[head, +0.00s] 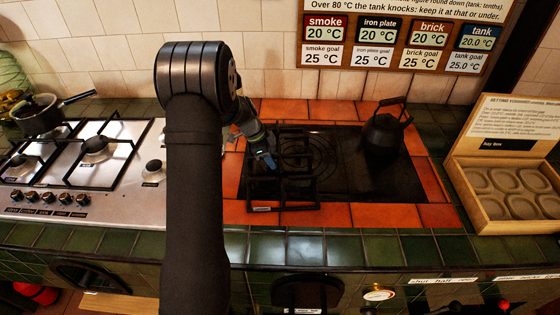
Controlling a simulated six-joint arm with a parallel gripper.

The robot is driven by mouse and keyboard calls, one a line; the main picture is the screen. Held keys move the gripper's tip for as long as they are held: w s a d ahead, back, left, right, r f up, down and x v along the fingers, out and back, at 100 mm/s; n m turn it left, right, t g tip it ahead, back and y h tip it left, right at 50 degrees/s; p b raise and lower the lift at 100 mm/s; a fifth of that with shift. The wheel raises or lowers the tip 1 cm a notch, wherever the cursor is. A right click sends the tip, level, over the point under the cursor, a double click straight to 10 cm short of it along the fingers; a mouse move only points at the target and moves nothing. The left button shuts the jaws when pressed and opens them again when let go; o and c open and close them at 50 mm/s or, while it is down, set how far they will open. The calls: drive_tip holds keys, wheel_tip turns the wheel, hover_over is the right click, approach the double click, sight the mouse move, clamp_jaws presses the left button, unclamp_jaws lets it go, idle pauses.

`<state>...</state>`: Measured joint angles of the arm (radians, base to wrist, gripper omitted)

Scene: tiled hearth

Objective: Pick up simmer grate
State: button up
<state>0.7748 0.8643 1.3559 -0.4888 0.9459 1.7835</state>
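A black barred grate (297,188), which looks like the simmer grate, lies over the left part of the dark iron plate (345,180). A small pale label sits at its front left corner. My gripper (266,158) is at the grate's left side, with a blue fingertip close to its bars. I cannot tell whether it touches them. My own arm hides part of the gripper and the area to its left, so I cannot see whether the fingers are open or shut.
A black kettle (383,134) stands at the plate's back right. Orange tiles (380,216) frame the plate. A gas hob (85,170) with a saucepan (40,116) is on the left. An open wooden box (508,185) with oval recesses is on the right. The front orange tiles look clear.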

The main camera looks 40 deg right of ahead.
clamp_jaws()
drive_tip(key=shift+r, duration=0.1)
